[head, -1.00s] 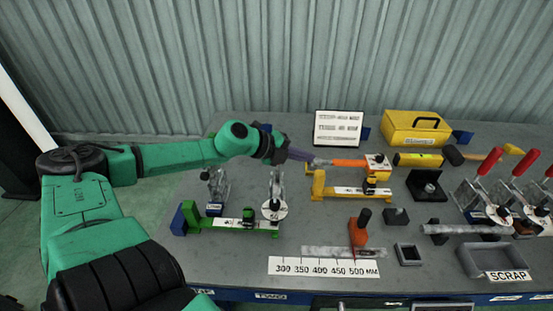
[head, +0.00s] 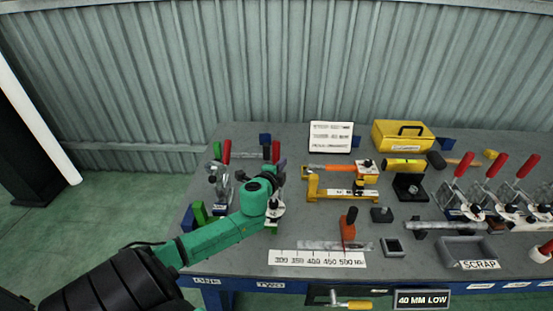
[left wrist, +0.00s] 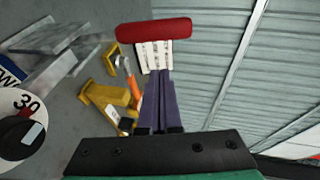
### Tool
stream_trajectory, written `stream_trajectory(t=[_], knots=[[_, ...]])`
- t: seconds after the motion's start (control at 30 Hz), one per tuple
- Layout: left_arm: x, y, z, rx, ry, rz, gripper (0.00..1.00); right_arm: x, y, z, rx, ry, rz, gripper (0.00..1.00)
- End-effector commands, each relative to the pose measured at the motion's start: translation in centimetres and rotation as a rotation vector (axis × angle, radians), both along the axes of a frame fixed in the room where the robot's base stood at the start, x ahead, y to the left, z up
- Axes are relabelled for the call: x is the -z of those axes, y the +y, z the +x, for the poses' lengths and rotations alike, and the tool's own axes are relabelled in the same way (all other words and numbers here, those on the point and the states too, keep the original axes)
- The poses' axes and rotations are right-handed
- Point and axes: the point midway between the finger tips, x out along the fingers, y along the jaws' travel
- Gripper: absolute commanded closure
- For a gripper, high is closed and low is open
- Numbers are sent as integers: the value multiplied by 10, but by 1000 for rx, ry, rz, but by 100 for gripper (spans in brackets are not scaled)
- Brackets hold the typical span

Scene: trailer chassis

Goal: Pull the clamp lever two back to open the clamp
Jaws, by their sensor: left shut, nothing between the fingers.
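Two red lever handles stand upright at the left of the bench in the head view: a left one (head: 227,151) and a right one (head: 276,151). The right one stands just beyond my left gripper (head: 281,168), whose purple fingers are shut and empty. Whether the fingers touch the lever cannot be told. The clamp body is largely hidden behind my arm. My right gripper is not in view.
A round dial marked 30 (left wrist: 18,122) is at the left in the wrist view. More red-levered clamps (head: 497,166) line the right. A label TWO (head: 270,284) is on the bench front.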

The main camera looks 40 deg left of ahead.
Motion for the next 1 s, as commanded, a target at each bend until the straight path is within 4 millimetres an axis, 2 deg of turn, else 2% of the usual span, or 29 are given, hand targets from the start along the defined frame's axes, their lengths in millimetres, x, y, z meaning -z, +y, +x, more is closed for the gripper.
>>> stream_trajectory(t=[0.1, 0.23, 0.73, 1.0], knots=[[4, 21, 8, -4, 1, 2, 100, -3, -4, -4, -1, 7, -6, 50], [8, 32, 13, -2, 0, 0, 100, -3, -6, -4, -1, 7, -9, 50], [9, 35, 15, 0, 0, 0, 100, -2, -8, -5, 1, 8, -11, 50], [9, 43, 25, -1, -1, 0, 100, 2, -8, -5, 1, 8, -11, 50]])
